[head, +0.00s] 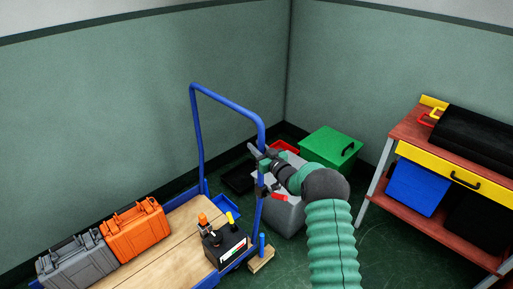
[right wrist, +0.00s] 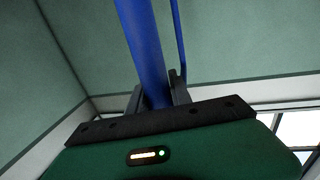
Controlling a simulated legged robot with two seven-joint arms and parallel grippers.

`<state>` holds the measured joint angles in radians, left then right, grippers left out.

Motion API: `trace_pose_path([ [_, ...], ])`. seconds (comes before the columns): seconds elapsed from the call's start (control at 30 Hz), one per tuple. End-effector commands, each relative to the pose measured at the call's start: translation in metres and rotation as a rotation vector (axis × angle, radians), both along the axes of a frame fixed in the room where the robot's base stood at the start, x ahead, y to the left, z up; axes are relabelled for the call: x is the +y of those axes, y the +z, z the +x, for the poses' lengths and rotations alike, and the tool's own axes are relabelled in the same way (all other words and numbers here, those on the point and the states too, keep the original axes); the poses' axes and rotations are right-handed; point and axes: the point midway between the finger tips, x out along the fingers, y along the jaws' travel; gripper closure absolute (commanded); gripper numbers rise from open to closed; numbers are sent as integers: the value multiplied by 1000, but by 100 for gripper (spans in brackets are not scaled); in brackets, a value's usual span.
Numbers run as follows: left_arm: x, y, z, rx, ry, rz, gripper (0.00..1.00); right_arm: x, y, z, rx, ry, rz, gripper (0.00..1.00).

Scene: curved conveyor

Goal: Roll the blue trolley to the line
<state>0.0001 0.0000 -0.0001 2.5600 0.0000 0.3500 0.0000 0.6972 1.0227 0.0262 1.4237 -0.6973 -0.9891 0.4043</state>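The blue trolley has a wooden deck (head: 165,245) and a tall blue tube handle (head: 225,103) at its far right end. My right gripper (head: 262,160) is at the handle's right post, partway up. In the right wrist view the blue post (right wrist: 146,50) runs down between the two dark fingers (right wrist: 157,95), which lie close against it on both sides, so the gripper looks shut on it. My left gripper is not in view. No line on the floor can be made out.
An orange case (head: 136,232), a grey case (head: 78,265) and a black box (head: 227,247) ride on the deck. A wooden block (head: 261,260) lies by its right corner. Grey (head: 285,215) and green (head: 328,147) bins stand beyond, with a workbench (head: 405,130) at right. Green walls close the corner.

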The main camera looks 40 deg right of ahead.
Motion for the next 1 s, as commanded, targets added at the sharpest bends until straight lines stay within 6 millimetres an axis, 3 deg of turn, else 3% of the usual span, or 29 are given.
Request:
trace_pose_path([
  [0.03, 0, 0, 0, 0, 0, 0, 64, -2, 3, 0, -6, -3, -3, 73],
  [0.2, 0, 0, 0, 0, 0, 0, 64, -2, 2, 0, -4, -2, -1, 53],
  [0.57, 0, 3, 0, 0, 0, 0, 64, -1, 1, -6, 0, -2, 0, 53],
  [0.67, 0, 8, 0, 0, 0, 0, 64, 1, 2, -22, 2, -2, 2, 53],
  [1.0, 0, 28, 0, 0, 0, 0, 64, 11, 2, -120, 2, -5, 3, 53],
])
